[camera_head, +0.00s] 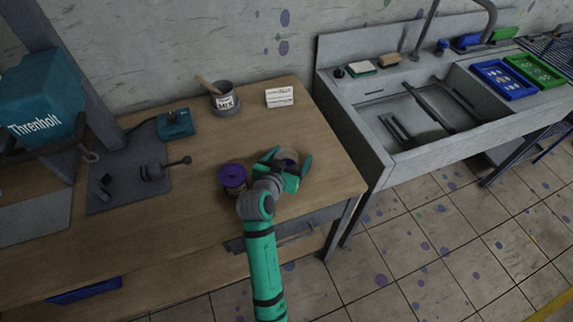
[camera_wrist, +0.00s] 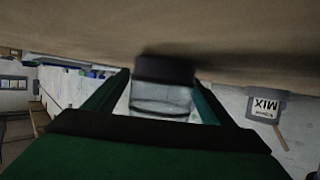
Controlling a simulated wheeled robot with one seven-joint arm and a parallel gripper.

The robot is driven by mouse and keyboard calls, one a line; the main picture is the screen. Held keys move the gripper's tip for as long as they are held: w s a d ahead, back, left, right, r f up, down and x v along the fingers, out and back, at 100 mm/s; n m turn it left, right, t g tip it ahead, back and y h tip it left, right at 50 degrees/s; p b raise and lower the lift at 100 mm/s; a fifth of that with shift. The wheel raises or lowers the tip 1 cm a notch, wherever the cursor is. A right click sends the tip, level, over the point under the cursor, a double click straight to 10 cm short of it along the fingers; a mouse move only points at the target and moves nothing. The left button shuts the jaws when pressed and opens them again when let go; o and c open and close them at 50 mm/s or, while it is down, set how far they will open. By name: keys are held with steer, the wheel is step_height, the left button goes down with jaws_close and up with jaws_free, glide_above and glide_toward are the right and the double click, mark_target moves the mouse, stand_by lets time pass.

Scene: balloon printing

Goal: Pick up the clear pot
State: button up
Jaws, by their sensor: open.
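The clear pot (camera_head: 288,156) stands on the wooden bench near its right end, partly hidden by my gripper (camera_head: 286,164). In the wrist view, which is upside down, the clear pot (camera_wrist: 160,100) shows a transparent body and a dark end against the bench top. My gripper is open, with one green finger on each side of the pot. I cannot tell whether either finger touches it.
A purple-lidded pot (camera_head: 233,177) stands just left of my gripper. A grey MIX pot (camera_head: 223,98) with a wooden stick and a white card (camera_head: 279,96) stand at the back. A teal device (camera_head: 175,124) is further left. The sink (camera_head: 385,150) lies beyond the bench's right edge.

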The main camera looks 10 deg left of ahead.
steer(key=c, duration=1.1)
steer(key=shift+c, duration=0.6)
steer(key=shift+r, duration=0.15)
